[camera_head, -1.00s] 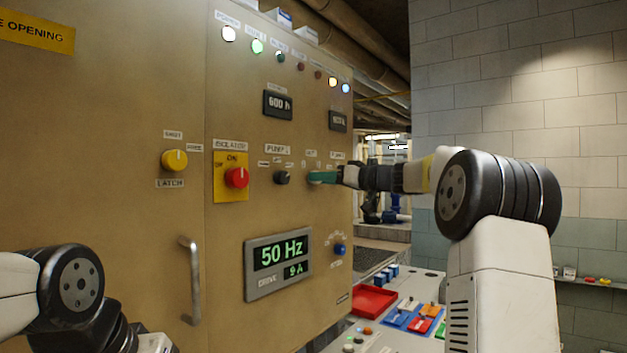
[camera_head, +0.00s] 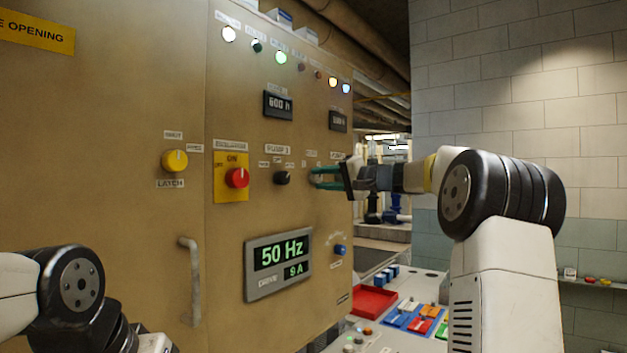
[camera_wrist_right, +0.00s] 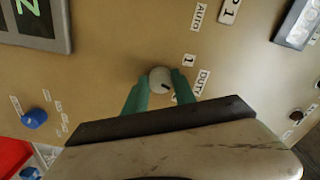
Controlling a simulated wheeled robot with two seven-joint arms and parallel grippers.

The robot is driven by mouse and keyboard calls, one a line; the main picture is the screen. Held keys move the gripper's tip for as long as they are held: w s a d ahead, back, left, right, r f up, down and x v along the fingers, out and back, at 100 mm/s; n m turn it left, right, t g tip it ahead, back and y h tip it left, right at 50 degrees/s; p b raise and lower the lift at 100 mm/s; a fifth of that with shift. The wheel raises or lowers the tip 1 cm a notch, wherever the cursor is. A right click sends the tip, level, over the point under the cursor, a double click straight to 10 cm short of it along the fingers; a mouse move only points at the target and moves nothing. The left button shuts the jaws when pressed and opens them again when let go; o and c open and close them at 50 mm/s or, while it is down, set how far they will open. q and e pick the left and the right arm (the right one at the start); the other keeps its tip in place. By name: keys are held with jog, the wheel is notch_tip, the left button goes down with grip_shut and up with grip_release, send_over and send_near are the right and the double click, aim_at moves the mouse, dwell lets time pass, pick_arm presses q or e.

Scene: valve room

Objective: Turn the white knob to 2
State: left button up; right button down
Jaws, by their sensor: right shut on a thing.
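The white knob (camera_wrist_right: 160,79) shows in the right wrist view as a round cap with a short dark mark toward its lower right. The green fingers of my right gripper (camera_wrist_right: 159,83) are shut on it, one on each side. Labels reading "1" (camera_wrist_right: 189,60), "Auto" (camera_wrist_right: 198,15) and "DUTY" (camera_wrist_right: 202,82) are around it. A "2" label cannot be made out. In the head view my right gripper (camera_head: 314,178) reaches the cabinet's right part, and its fingers largely hide the knob. My left gripper is not clearly seen; only my left arm shows at lower left.
The tan cabinet also bears a black knob (camera_head: 282,178), a red knob (camera_head: 237,177), a yellow knob (camera_head: 174,161), a blue knob (camera_head: 340,250) and a handle (camera_head: 190,280). A red tray (camera_head: 374,301) lies on the bench below.

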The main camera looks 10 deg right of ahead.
jog(key=m, duration=0.4)
jog(key=shift+m, duration=0.4)
dwell(0.4)
jog(key=c, duration=1)
grip_release()
jog(key=shift+v, duration=3.95)
